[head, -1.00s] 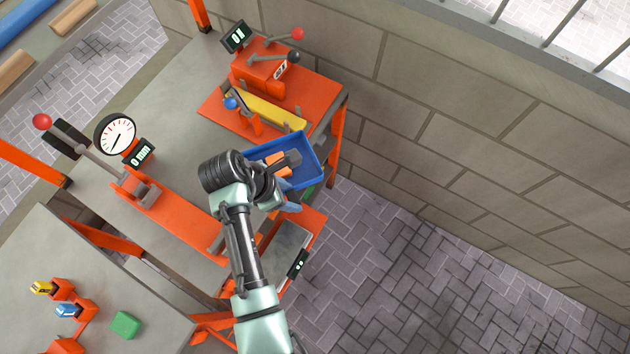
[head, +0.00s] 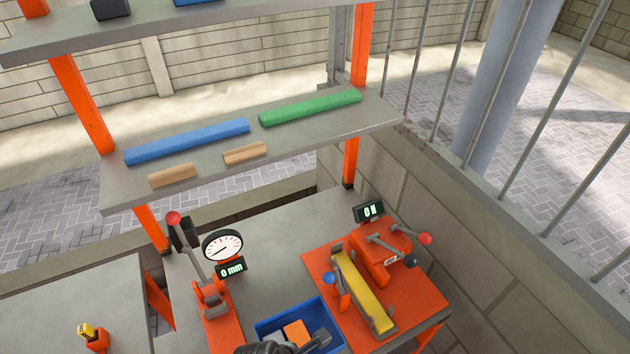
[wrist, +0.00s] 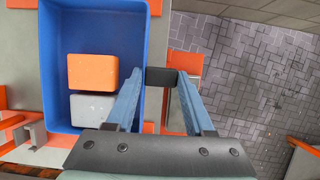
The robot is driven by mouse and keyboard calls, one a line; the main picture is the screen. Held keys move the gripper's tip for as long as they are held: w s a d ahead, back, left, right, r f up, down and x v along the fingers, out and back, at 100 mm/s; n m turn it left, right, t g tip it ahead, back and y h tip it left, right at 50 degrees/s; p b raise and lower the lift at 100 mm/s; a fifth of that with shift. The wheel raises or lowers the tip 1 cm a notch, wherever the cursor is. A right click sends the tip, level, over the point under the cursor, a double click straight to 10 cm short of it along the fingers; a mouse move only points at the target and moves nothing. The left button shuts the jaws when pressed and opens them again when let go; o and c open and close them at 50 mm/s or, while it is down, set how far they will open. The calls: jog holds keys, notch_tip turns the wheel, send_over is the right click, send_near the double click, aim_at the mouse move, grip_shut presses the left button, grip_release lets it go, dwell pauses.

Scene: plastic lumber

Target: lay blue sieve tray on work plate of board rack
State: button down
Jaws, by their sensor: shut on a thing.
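The blue tray (head: 265,329) is at the bottom of the head view, beside the orange plate with the yellow bar. In the wrist view the tray (wrist: 60,35) fills the upper left and holds an orange block (wrist: 93,71) and a pale grey block (wrist: 92,111). My gripper (wrist: 161,85) is shut on a dark grip piece at the tray's right wall. Whether the tray hangs or rests is unclear. Which surface is the work plate is unclear; a grey bench surface (head: 290,225) lies behind the tray.
A dial gauge (head: 222,246) with a lever stands left of the tray. An orange clamp device (head: 380,250) with a yellow bar (head: 362,292) stands to the right. A shelf (head: 215,165) with blue and green bars is above. Paved floor (wrist: 235,70) shows beyond the edge.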

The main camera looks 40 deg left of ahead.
jog(key=shift+r+p, duration=0.1)
jog(key=shift+p, duration=0.35)
notch_tip(320, 180, down, 9)
jog(key=b, duration=0.6)
jog(key=shift+r, duration=0.1)
jog(key=shift+w+f+b, duration=0.1)
jog(key=shift+f+b, duration=0.4)
jog(key=shift+f, duration=0.2)
jog(key=shift+c, duration=1)
grip_release()
jog(key=v, duration=1.3)
